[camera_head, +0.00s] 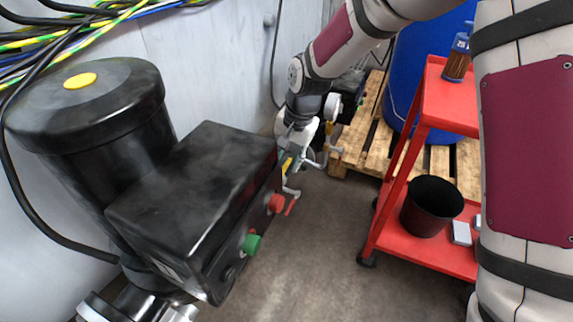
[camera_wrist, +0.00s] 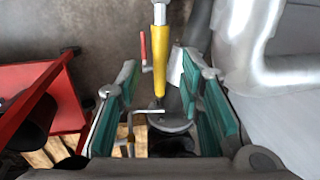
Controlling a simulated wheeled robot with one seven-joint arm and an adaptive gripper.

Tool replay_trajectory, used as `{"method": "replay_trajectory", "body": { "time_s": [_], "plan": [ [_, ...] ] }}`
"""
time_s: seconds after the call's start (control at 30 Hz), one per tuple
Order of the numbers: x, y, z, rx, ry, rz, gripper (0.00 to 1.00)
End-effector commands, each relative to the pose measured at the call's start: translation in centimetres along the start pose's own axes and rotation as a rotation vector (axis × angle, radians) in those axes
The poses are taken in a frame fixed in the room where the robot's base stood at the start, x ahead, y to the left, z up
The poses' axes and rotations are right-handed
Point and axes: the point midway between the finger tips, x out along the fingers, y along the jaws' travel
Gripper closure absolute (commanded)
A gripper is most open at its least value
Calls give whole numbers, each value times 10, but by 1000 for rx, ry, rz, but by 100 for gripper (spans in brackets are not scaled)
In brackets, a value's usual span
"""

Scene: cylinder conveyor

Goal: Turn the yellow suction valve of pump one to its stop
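The yellow valve handle (camera_wrist: 159,62) is a long bar running up the middle of the wrist view. A small part of it shows beside the black pump box (camera_head: 195,185) in the head view (camera_head: 287,166). My gripper (camera_wrist: 165,88) is open, with its teal-padded fingers on either side of the lower end of the handle. Gaps show between the handle and both pads in the picture; the depth between them is unclear. In the head view my gripper (camera_head: 300,137) is partly hidden behind the box. A red lever (camera_wrist: 143,48) lies left of the yellow handle.
The pump's black motor (camera_head: 95,120) stands at the left. A green button (camera_head: 251,244) and a red button (camera_head: 277,203) stick out of the box. A red cart (camera_head: 448,105) and wooden pallet (camera_head: 362,140) stand right of my gripper. Bare floor lies between box and cart.

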Motion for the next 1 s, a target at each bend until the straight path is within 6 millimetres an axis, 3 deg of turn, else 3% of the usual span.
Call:
{"method": "replay_trajectory", "body": {
  "time_s": [0.13, 0.43, 0.6, 1.0],
  "plan": [
    [10, 0, 0, 0, -1, 0, 66],
    [10, 0, 0, 0, 0, 0, 66],
    [10, 0, 0, 1, 0, 0, 100],
    [11, 0, -1, 10, -29, -1, 100]
  ]
}}
